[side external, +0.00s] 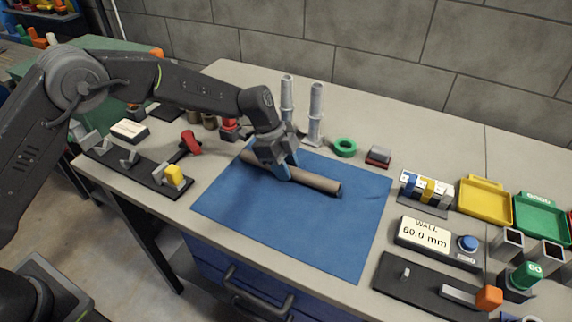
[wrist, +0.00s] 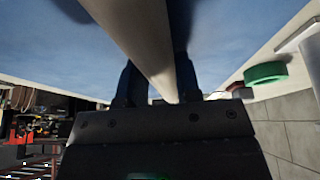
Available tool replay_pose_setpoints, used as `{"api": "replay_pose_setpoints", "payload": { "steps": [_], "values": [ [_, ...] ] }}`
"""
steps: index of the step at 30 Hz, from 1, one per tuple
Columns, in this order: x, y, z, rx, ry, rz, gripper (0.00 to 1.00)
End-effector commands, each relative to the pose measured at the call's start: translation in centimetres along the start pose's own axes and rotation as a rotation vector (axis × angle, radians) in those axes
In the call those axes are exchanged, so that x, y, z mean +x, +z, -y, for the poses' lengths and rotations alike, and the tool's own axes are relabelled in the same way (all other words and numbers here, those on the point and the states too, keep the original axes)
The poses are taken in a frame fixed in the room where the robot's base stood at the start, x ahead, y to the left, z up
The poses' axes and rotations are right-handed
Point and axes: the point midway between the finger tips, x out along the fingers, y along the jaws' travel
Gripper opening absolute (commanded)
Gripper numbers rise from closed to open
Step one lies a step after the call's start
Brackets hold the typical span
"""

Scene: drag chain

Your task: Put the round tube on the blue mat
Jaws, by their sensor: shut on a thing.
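The round tube (side external: 316,182) is a long brown-grey tube lying over the blue mat (side external: 285,232), towards the mat's back edge. It looks level, and its left end is partly hidden by my gripper. My gripper (side external: 284,176) is shut on the tube left of its middle. In the wrist view the tube (wrist: 135,30) passes between the two fingers (wrist: 155,82), with the blue mat (wrist: 245,40) behind it. I cannot tell whether the tube touches the mat or is held just above it.
Two upright grey posts (side external: 315,115) and a green ring (side external: 345,147) stand behind the mat. A black fixture with a yellow block (side external: 174,175) is left. A wall gauge display (side external: 424,236), yellow tray (side external: 484,198) and green tray (side external: 541,217) are right. The mat's front is clear.

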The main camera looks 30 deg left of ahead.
Motion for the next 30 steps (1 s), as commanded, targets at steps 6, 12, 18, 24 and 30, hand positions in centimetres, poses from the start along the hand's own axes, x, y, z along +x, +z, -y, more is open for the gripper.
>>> {"api": "replay_pose_setpoints", "payload": {
  "steps": [6,12,18,24,30],
  "values": [
    [-0.07,-0.06,0.03,0.001,-0.001,-0.001,0.0],
    [-0.08,-0.06,0.03,0.001,-0.001,-0.001,0.36],
    [-0.05,-0.04,0.02,0.0,-0.001,-0.001,0.55],
    [-0.03,-0.02,0.0,0.0,0.0,0.0,0.61],
    [-0.62,0.02,0.01,0.0,0.0,0.0,0.61]
  ]
}}
